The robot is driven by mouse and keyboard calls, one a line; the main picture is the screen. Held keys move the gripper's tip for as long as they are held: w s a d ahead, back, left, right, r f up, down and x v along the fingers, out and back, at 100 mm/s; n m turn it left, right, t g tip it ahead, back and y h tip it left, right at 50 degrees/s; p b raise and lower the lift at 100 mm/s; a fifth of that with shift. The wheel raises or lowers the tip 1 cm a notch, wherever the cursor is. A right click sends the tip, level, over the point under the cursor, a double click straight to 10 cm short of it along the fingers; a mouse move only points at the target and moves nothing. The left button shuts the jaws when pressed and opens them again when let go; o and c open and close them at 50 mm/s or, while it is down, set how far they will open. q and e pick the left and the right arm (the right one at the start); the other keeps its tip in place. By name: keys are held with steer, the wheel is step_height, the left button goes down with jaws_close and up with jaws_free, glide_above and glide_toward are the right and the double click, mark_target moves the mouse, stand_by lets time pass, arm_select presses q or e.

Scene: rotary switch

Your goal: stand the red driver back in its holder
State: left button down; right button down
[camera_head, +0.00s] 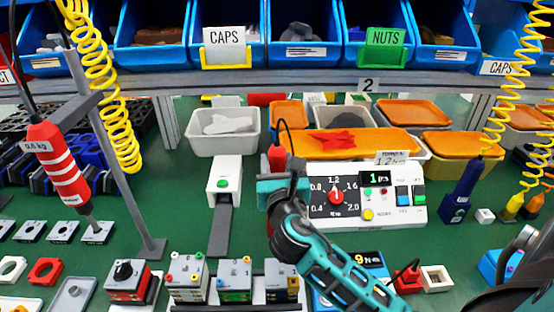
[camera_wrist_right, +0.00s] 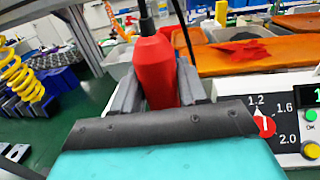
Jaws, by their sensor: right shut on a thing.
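The red driver (camera_head: 277,157) stands roughly upright, with a black cable from its top. My right gripper (camera_head: 284,185) is shut around it, beside the white control panel. In the right wrist view, the red driver (camera_wrist_right: 154,72) is between the grey fingers of the gripper (camera_wrist_right: 157,92). Its lower end is mostly hidden behind the gripper. A white block with a square opening (camera_head: 437,278) lies at lower right; I cannot tell whether it is the driver's holder. My left gripper is not in view.
The panel (camera_head: 393,211) with a red rotary knob (camera_head: 336,198) is just right of the gripper. A white stand with a green button (camera_head: 224,172) is to the left. Several switch blocks line the front. A blue driver (camera_head: 467,178) stands at right.

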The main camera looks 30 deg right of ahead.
steer(key=shift+f+b, duration=0.45)
steer(key=shift+f, duration=0.3)
steer(key=shift+f+b, duration=0.65)
steer(key=shift+f, duration=0.85)
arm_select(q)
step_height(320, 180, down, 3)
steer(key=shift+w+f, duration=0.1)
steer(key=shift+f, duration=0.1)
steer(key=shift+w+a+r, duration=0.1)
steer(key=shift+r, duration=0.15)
arm_select(e)
steer(key=shift+f, duration=0.25)
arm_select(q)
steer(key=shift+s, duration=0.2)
arm_select(e)
steer(key=shift+f, duration=0.35)
steer(key=c, duration=0.5)
jaws_free()
